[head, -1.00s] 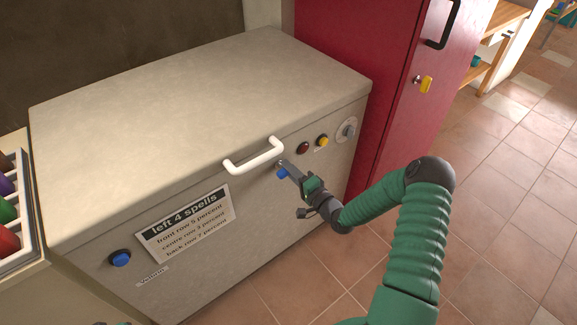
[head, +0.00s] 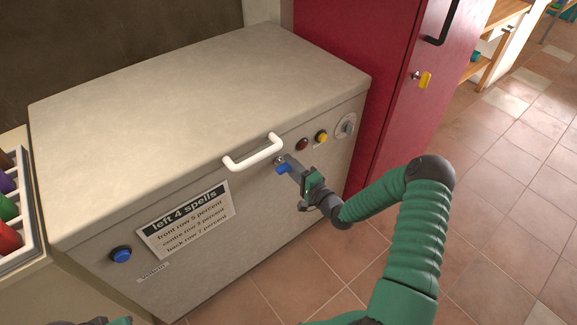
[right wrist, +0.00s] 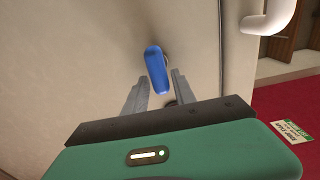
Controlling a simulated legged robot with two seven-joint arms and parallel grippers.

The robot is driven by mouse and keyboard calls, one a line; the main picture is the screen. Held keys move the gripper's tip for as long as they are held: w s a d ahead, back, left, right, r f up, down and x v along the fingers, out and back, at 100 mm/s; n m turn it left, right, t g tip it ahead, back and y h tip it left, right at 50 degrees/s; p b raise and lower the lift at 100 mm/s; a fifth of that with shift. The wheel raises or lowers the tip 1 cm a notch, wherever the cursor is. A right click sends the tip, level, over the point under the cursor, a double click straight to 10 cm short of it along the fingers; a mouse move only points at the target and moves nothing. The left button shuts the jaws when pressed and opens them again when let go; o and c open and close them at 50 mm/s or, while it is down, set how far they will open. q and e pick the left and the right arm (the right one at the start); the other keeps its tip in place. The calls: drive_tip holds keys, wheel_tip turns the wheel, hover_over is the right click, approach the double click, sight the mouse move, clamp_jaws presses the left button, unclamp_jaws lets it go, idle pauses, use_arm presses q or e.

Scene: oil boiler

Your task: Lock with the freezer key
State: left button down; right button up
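The freezer (head: 200,90) is a pale grey chest with a white handle (head: 254,153) on its front edge. The blue freezer key (head: 283,168) sits at the lock (head: 280,159) just below the handle's right end. In the right wrist view the key (right wrist: 157,70) points toward me and looks slightly tilted. My right gripper (head: 288,165) is at the key. Its fingers (right wrist: 159,80) are open, one on each side of the key's near end, with gaps showing. Only a small part of my left arm's end (head: 100,321) shows at the bottom left edge; its fingers cannot be made out.
A red button (head: 302,144), a yellow button (head: 321,136) and a grey dial (head: 346,126) lie right of the lock. A blue button (head: 121,254) is at the front's lower left. A red cabinet (head: 390,90) stands close on the right. The tiled floor in front is clear.

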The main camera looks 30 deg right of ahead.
drive_tip(key=shift+o, duration=0.6)
drive_tip(key=shift+a, duration=0.1)
drive_tip(key=shift+s, duration=0.2)
drive_tip(key=s+d+p, duration=0.1)
drive_tip(key=s+p, duration=0.1)
drive_tip(key=s, duration=1.4)
drive_tip(key=shift+s+d+f, duration=0.15)
drive_tip(key=shift+s+d, duration=0.05)
